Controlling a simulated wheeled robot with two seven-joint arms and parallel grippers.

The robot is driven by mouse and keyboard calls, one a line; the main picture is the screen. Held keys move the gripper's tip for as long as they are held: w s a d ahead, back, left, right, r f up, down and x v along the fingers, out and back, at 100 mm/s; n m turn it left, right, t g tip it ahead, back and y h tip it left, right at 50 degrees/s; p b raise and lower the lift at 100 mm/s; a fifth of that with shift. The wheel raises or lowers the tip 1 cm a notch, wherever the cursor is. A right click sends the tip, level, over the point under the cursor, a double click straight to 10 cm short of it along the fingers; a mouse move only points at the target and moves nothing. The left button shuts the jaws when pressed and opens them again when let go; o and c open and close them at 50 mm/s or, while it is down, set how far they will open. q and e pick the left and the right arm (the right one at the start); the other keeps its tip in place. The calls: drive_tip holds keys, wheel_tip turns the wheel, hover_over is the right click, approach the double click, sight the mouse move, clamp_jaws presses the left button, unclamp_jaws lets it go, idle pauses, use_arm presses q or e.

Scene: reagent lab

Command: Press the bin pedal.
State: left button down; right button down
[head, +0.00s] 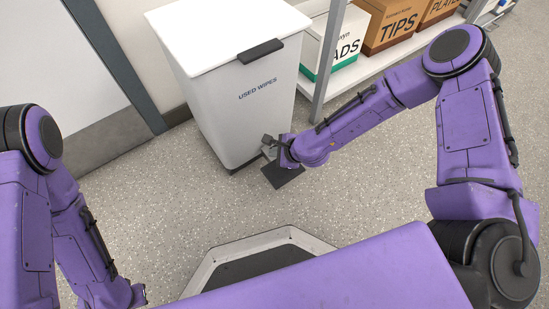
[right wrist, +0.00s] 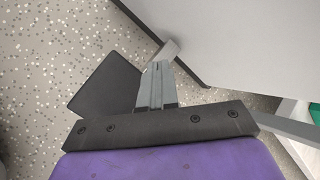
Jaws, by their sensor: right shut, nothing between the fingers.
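The bin (head: 235,90) is a tall white box marked "USED WIPES", with its white lid (head: 228,30) down. Its pedal (head: 285,177) is a dark flat plate low at the bin's front. In the head view the right gripper (head: 270,148) partly covers the pedal area. My left gripper (head: 142,294) barely shows at the bottom left.
A shelf post (head: 328,60) and a shelf with boxes marked "TIPS" (head: 396,24) stand right of the bin. A door (head: 60,75) and its grey frame are at the left. The speckled floor (head: 205,180) in front of the bin is clear.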

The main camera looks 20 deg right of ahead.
idle(0.4)
use_arm(q)
drive_tip(key=shift+f, duration=0.25)
use_arm(e)
drive_tip(key=shift+f, duration=0.45)
